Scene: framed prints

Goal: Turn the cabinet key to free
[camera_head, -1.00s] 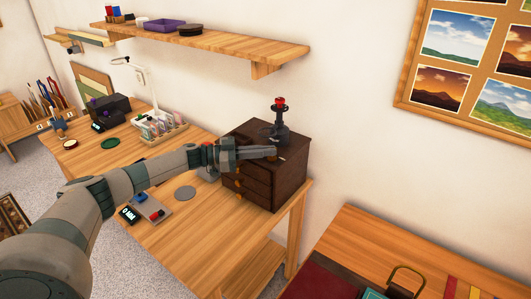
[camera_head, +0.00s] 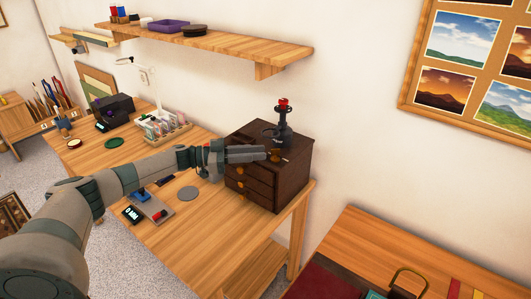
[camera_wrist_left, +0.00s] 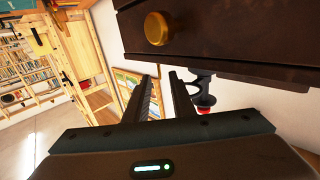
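The dark brown cabinet (camera_head: 288,187) with several drawers stands at the right end of the wooden table. A brass round knob (camera_wrist_left: 157,28) on its dark front fills the top of the left wrist view. A small brass piece (camera_head: 275,156) shows beside my fingertips in the head view; I cannot tell whether it is the key. My right gripper is not in view.
A black stand with a red top (camera_head: 283,118) stands on the cabinet. A wooden shelf (camera_head: 230,44) hangs above. A grey disc (camera_head: 188,193), a small device (camera_head: 152,210) and a bottle rack (camera_head: 165,132) are on the table (camera_head: 205,238). The table's front right is clear.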

